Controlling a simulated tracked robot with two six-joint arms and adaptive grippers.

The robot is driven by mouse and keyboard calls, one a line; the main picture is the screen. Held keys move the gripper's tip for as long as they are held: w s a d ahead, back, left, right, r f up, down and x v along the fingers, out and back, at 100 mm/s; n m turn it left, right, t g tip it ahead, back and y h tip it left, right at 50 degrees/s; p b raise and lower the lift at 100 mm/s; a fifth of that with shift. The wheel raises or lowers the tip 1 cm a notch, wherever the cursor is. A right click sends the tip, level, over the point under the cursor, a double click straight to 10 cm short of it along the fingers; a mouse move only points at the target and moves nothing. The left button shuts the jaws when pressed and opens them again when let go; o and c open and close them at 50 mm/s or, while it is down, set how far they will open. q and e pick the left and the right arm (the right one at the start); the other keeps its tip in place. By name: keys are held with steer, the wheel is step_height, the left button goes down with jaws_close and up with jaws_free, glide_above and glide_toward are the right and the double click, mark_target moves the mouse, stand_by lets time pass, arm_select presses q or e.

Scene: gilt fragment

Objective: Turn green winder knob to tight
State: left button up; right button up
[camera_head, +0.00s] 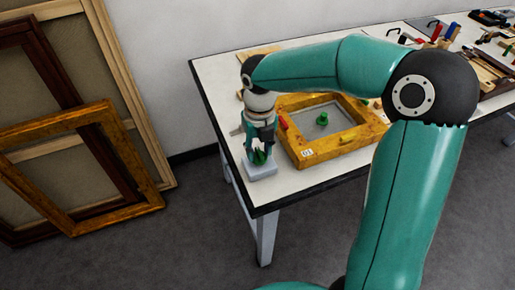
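A green winder knob (258,157) sits on a pale block (262,172) near the left front corner of the table. My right gripper (261,149) points down right over this knob, with its dark fingers beside it. The fingers hide part of the knob. I cannot tell whether they press on it or stand apart from it, nor which way the knob is turned. My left gripper is not in view.
A gilt frame (335,149) lies beside the block, with a small green piece (322,119) inside it and a red piece (283,122) at its left side. The white table (222,85) holds tools at the far right. Large frames (85,115) lean on the wall at left.

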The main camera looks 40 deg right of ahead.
jaws_close()
steer(key=shift+a, duration=0.3)
steer(key=shift+d, duration=0.25)
